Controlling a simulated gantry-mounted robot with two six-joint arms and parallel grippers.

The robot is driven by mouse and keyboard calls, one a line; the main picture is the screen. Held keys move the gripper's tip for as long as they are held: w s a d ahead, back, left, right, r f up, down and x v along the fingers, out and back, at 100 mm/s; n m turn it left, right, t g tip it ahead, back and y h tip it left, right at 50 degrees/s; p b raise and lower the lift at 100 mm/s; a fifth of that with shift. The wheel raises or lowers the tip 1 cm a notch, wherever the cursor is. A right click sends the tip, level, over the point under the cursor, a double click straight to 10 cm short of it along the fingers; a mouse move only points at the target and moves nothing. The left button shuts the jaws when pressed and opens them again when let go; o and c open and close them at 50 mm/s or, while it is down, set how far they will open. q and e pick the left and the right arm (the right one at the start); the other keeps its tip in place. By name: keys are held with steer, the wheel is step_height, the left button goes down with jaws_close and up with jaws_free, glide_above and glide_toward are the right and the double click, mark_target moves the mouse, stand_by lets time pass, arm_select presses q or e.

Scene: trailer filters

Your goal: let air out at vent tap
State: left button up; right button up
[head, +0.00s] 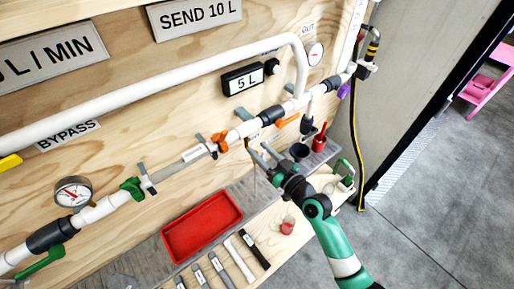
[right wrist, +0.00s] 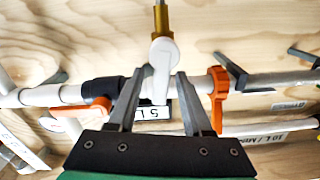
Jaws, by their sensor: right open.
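The tap that I take for the vent tap shows in the right wrist view as a brass stem (right wrist: 161,18) with a white lever (right wrist: 162,55) at the white pipe run. In the head view the tap is small and largely hidden around my gripper. My right gripper (head: 263,152) is in front of the pipe, left of a dark cup. Its fingers (right wrist: 163,74) are open, one on each side of the white lever's end. Nothing appears clamped; contact with the lever cannot be told. My left gripper is not in view.
Orange handles (head: 220,141) (head: 287,119) sit on the pipe close by; a purple handle (head: 343,90) is farther right. A "5 L" display (head: 243,79) is above. Below are a red tray (head: 165,238), a dark cup (head: 299,151) and a red container (head: 319,141). Open floor lies right.

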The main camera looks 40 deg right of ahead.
steer(key=shift+w, duration=1)
jaws_close()
